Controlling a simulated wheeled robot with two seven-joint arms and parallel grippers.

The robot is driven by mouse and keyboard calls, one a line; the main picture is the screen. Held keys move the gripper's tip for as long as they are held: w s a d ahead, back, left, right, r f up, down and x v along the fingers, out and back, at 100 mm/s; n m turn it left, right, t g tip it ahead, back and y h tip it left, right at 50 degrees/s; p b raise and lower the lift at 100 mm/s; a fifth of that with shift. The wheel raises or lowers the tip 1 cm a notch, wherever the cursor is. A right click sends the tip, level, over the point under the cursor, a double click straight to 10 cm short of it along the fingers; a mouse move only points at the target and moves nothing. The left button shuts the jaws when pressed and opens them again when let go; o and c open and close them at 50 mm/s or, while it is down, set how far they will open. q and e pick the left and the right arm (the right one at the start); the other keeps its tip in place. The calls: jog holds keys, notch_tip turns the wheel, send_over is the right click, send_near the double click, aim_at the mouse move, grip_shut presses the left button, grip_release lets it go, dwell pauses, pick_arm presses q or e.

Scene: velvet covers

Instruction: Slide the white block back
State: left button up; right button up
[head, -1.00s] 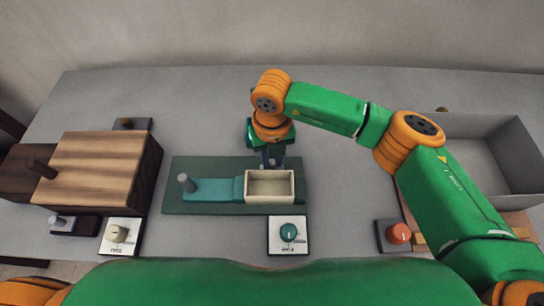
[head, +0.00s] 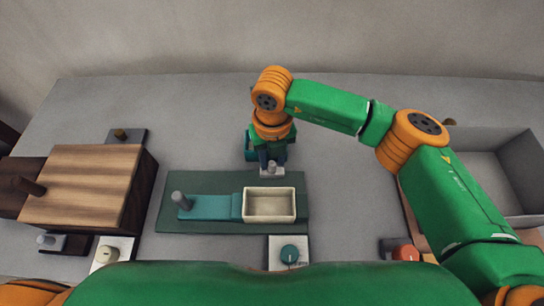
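A small white block (head: 271,173) with a short grey knob on top stands at the back edge of the dark green board (head: 225,183). It is just behind the cream open box (head: 269,218). My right gripper (head: 271,160) points down directly at the block and its knob, from behind it. The fingers are small and partly hidden, so I cannot tell whether they close on the knob. A teal slide cover (head: 208,206) with a grey peg lies left of the cream box. My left gripper is out of view.
A wooden box (head: 80,185) with a peg stands at the left. A grey open bin (head: 520,165) is at the right, partly behind my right arm. A teal dial (head: 290,254), a cream dial (head: 107,254) and a red button (head: 405,253) sit at the front.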

aim_at(272, 162)
notch_tip(272, 162, up, 7)
jog(key=shift+r+b, duration=0.1)
jog(key=shift+b, duration=0.55)
